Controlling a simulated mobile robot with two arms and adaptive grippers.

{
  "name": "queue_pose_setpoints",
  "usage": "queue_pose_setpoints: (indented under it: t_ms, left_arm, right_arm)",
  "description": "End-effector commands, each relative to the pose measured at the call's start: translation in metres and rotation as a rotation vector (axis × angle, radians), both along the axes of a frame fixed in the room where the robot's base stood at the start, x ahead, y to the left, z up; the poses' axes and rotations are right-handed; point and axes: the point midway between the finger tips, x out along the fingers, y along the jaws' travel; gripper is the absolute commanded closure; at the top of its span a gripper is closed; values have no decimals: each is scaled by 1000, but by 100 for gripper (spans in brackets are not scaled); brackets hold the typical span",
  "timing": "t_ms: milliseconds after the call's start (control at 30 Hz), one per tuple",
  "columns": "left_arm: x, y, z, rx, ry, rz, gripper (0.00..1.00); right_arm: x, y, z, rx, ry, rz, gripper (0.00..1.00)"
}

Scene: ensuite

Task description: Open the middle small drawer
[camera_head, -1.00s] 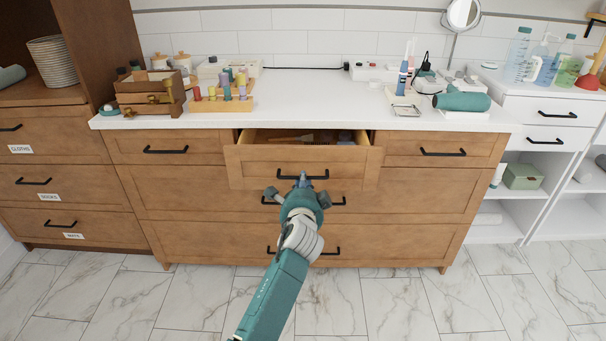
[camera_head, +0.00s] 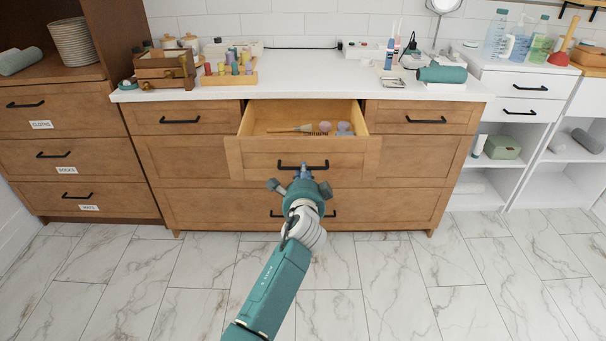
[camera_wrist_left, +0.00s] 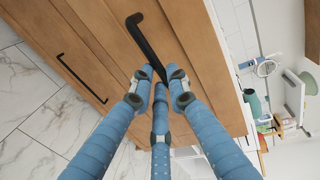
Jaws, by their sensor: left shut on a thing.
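The middle small drawer (camera_head: 250,158) of the wooden vanity stands pulled well out, between two closed small drawers. Its inside shows a brush (camera_head: 290,129) and a few small round items (camera_head: 343,128). Its black bar handle (camera_head: 318,165) is on the front and also shows in the left wrist view (camera_wrist_left: 146,42). My left gripper (camera_head: 303,174) is at this handle, with its fingers shut on the bar. In the left wrist view its blue fingers (camera_wrist_left: 160,80) close around one end of the handle. My right gripper is in no view.
A drawer cabinet (camera_head: 60,150) stands left, white shelving (camera_head: 515,110) right. The marble floor in front is clear.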

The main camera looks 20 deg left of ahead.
Motion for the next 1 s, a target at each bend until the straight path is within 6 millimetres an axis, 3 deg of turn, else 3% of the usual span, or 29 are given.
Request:
queue_pose_setpoints:
  t_ms: [267,300,367,767,1000]
  left_arm:
    - [0,1,0,1,0,1,100]
    - [0,1,0,1,0,1,77]
    - [0,1,0,1,0,1,65]
    - [-6,-1,1,0,-1,1,65]
    - [-46,-13,8,-1,0,-1,65]
  right_arm:
    - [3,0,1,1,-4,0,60]
    - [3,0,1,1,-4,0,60]
    - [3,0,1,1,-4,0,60]
    - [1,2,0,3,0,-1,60]
    - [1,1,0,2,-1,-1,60]
